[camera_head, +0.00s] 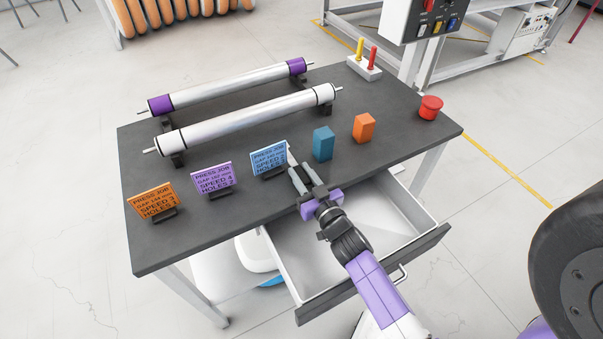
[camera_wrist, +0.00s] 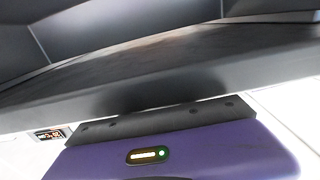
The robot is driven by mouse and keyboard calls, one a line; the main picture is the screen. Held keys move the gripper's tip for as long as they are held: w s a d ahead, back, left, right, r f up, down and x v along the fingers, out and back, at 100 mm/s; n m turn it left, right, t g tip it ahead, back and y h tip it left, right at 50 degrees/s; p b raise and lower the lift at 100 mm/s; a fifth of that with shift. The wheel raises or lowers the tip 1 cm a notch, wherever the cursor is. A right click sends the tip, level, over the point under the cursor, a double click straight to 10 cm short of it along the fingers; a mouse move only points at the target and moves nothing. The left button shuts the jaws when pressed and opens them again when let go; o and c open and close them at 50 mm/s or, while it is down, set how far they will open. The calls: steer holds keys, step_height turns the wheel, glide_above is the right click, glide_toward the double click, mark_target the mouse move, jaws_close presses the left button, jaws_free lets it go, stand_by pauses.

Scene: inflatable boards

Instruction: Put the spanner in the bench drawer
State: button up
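The bench drawer (camera_head: 395,205) is pulled out at the front of the dark bench (camera_head: 225,235). The visible part of its white inside is bare; my arm hides part. My gripper (camera_head: 302,172) is over the bench's front edge, beside the light-blue card, with its fingers pointing across the bench top. A thin pale piece (camera_head: 291,153) shows at the fingertips; it may be the spanner, but it is too small to be sure. No other spanner is visible. In the wrist view, dark surfaces fill the space above my purple gripper body (camera_wrist: 190,150), and no held thing is clear.
Orange (camera_head: 152,201), purple (camera_head: 213,179) and light-blue (camera_head: 268,158) cards stand along the front. Blue (camera_head: 323,143) and orange (camera_head: 364,128) blocks, a red button (camera_head: 430,107) and two rollers (camera_head: 245,116) are also on the bench. The drawer front (camera_head: 375,275) juts out.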

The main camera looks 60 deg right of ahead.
steer(key=shift+o, duration=1.4)
steer(key=shift+r, duration=0.15)
